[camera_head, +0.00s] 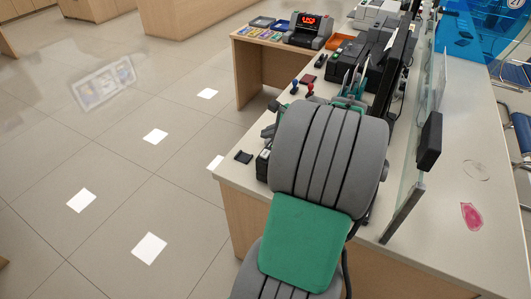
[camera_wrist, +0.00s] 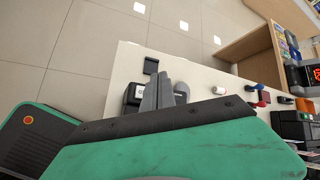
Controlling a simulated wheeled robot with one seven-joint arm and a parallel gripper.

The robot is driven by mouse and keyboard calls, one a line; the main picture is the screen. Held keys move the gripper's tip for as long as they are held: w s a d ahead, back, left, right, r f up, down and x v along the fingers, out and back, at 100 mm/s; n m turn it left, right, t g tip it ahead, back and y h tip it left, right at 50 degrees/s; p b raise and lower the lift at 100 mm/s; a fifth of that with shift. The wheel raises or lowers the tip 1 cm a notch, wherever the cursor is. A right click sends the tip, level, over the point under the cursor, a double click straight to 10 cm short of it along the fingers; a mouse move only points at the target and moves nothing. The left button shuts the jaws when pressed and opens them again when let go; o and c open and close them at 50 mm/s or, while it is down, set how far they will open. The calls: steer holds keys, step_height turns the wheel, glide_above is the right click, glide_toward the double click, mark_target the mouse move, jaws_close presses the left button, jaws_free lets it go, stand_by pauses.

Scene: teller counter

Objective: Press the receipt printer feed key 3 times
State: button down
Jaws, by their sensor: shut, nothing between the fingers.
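My gripper (camera_wrist: 159,80) shows in the wrist view with its two grey fingers together and nothing between them. A small black device with a pale label (camera_wrist: 132,94) is on the counter just left of the fingers in that view, and part of it is hidden behind my gripper. In the head view it seems to be the dark box (camera_head: 262,166) at the counter's near left edge, mostly covered by my arm. I cannot tell for sure that it is the receipt printer. No feed key can be made out, nor whether the fingers touch anything.
A black pad (camera_head: 243,156) lies by the counter edge (camera_head: 232,174). Stamps with blue (camera_head: 294,88) and red (camera_head: 310,88) handles stand farther along. A machine with a red display (camera_head: 307,29) is at the back. A glass screen (camera_head: 408,180) runs along the right. Floor at left is clear.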

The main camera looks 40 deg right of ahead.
steer(key=shift+r, duration=0.1)
step_height(320, 180, up, 4)
steer(key=p, duration=0.9)
steer(key=shift+f+p, duration=0.2)
steer(key=shift+p, duration=0.2)
steer(key=b, duration=0.7)
glide_above(265, 154)
steer(key=f, duration=0.7)
steer(key=shift+s+d, duration=0.3)
steer(key=shift+s, duration=0.05)
steer(key=shift+f+b, duration=0.3)
steer(key=shift+f, duration=0.6)
steer(key=shift+f, duration=0.1)
